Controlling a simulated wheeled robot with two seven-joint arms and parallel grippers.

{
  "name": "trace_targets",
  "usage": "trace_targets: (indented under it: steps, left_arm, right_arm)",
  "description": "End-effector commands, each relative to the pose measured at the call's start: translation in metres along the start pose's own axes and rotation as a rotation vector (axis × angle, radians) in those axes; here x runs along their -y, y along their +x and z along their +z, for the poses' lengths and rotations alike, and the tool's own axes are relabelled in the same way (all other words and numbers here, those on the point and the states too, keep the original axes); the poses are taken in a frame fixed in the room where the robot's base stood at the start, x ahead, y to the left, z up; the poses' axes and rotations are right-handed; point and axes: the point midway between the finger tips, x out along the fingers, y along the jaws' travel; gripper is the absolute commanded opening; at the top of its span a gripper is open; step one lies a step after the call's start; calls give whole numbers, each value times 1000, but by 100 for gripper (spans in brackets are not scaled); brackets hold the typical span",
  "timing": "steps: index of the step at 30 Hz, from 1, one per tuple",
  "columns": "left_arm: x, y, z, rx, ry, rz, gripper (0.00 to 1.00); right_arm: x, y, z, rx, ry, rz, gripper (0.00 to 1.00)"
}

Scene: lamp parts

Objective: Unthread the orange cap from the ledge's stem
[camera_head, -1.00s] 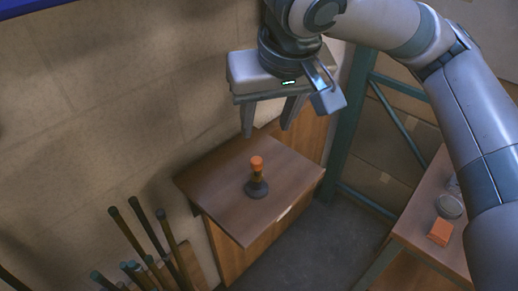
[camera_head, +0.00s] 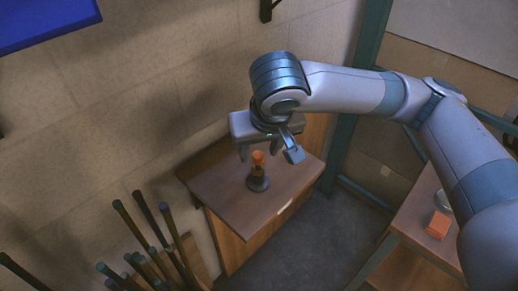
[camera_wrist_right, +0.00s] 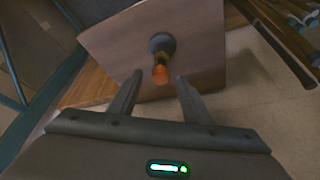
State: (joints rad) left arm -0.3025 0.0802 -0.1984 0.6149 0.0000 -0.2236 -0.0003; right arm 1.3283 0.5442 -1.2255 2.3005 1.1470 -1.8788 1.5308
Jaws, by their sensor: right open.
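The orange cap (camera_head: 258,158) sits on top of a dark stem (camera_head: 257,172) that stands upright from a round dark base on the wooden ledge (camera_head: 220,177). My right gripper (camera_head: 260,155) is open above the ledge, close to the cap. In the right wrist view the cap (camera_wrist_right: 160,74) shows beyond and between the two open fingertips (camera_wrist_right: 158,77), with nothing held. Whether a finger touches the cap cannot be told. My left gripper is not in view.
Several dark rods (camera_head: 150,240) stand at the lower left, beside the ledge. A table with an orange block (camera_head: 438,225) is at the right. A teal post (camera_head: 345,130) stands behind the ledge. Dark floor (camera_head: 310,240) lies open between ledge and table.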

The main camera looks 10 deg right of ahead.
Motion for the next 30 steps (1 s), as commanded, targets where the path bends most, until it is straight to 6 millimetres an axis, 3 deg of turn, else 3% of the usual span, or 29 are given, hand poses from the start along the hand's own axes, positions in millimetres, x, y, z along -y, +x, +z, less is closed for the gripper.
trace_targets:
  steps: [14, 20, 21, 22, 24, 25, 30]
  left_arm:
    - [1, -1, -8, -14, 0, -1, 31]
    - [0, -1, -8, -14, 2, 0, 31]
    - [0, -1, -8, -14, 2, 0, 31]
    - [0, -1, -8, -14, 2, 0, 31]
    - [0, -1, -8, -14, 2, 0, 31]
    - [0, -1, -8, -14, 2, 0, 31]
    - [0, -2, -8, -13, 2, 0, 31]
  right_arm:
    - [0, 11, 0, -1, 0, 0, 45]
    - [0, 11, 0, -1, 0, 0, 2]
    - [0, 11, 0, -1, 0, 0, 1]
    - [0, 11, 0, -1, 0, 0, 19]
    - [0, 11, 0, -1, 0, 0, 3]
    - [0, 11, 0, -1, 0, 0, 0]
    - [-1, 10, 0, -1, -14, -6, 0]
